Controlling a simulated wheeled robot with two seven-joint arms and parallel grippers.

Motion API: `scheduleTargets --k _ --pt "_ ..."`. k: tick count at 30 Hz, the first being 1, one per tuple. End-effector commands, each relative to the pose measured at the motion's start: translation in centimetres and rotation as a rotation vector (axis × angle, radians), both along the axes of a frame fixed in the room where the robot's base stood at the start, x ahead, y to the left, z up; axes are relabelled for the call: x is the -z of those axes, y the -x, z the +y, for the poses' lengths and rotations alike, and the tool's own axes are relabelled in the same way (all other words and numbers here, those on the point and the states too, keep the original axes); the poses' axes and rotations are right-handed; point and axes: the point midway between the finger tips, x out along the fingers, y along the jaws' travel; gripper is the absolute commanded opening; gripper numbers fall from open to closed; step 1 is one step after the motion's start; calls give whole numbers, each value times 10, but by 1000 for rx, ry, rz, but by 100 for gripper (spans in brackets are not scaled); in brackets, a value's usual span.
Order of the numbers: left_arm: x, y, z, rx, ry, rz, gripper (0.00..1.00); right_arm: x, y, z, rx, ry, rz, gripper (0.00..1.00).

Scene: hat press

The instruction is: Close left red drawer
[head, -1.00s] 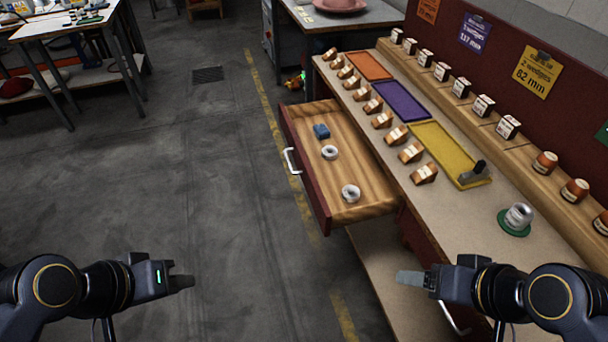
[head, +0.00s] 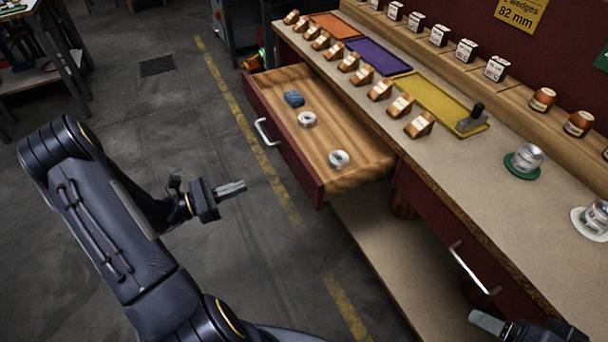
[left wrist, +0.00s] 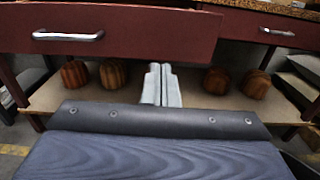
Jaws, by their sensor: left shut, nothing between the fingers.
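The left red drawer (head: 292,152) is pulled out from the bench, and its wooden inside shows. Its silver handle (head: 266,132) is on the red front, which also fills the upper part of the left wrist view (left wrist: 150,28). My left gripper (head: 232,188) is shut and empty, in front of the drawer front and apart from it in the head view. In the left wrist view its fingers (left wrist: 161,86) lie together, below and right of the handle (left wrist: 68,35). My right gripper (head: 487,321) is at the lower right; only a fingertip part shows clearly.
Wedges and coloured trays (head: 435,103) stand on the bench top. The floor left of the drawer is clear.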

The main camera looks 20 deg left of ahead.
Motion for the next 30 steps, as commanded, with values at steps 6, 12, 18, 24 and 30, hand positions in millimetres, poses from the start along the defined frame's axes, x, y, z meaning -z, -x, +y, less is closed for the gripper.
scheduleTargets --k 6,12,18,24,30 --pt "3 -16 -11 -11 14 1 0 0 0 0 0 0 0 73" --pt "3 -47 -39 -8 14 2 0 2 0 0 0 0 0 73" --pt "2 -79 -66 -7 12 1 0 3 0 0 0 0 0 73" --pt "3 -99 -83 -10 11 3 0 3 0 0 0 0 0 73" --pt "2 -106 -88 -12 11 3 0 4 0 0 0 0 0 73"
